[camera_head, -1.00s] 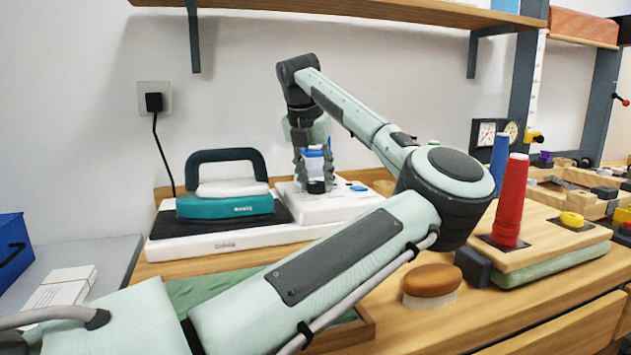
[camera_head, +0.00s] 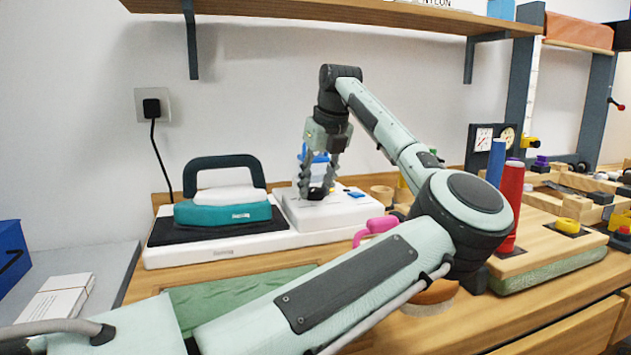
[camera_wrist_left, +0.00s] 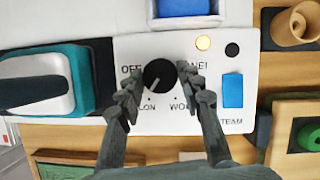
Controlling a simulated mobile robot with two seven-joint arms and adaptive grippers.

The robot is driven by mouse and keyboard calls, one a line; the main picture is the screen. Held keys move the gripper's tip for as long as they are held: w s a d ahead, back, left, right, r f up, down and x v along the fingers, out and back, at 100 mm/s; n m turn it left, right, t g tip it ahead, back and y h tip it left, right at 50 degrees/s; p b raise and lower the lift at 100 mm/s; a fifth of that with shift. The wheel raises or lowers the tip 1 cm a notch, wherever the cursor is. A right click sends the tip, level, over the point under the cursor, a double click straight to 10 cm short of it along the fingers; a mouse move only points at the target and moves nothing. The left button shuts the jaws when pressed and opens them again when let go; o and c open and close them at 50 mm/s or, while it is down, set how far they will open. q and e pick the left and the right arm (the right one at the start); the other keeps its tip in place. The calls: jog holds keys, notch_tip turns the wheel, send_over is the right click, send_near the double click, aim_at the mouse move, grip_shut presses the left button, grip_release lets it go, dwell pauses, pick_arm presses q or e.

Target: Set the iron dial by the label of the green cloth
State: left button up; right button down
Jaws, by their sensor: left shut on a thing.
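My left gripper (camera_wrist_left: 163,94) is shut on the black dial (camera_wrist_left: 159,74) of the white iron base (camera_wrist_left: 138,50). Its fingers press the dial from both sides. The dial's pale pointer mark slants down-left, towards a partly covered label ending in "LON". "OFF" shows at upper left, and other labels are partly hidden by the fingers. In the head view the left gripper (camera_head: 317,182) is over the base. The teal iron (camera_head: 225,214) rests on its dark pad at the left. A green cloth (camera_head: 225,293) lies in front, partly hidden by my arm; I see no label on it.
A pink object (camera_head: 375,229) and red and blue thread cones (camera_head: 511,190) stand to the right. A shelf card (camera_head: 437,3) reads "NYLON". White cards (camera_head: 58,297) lie at left.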

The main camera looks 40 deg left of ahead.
pick_arm(q)
jog(key=shift+n, duration=0.7)
pick_arm(e)
jog(key=shift+f, duration=0.75)
pick_arm(q)
jog(key=o, duration=1.2)
jog(key=shift+c, duration=0.2)
jog(key=w+v, duration=0.1)
jog(key=v, duration=1.1)
jog(key=shift+s, duration=0.25)
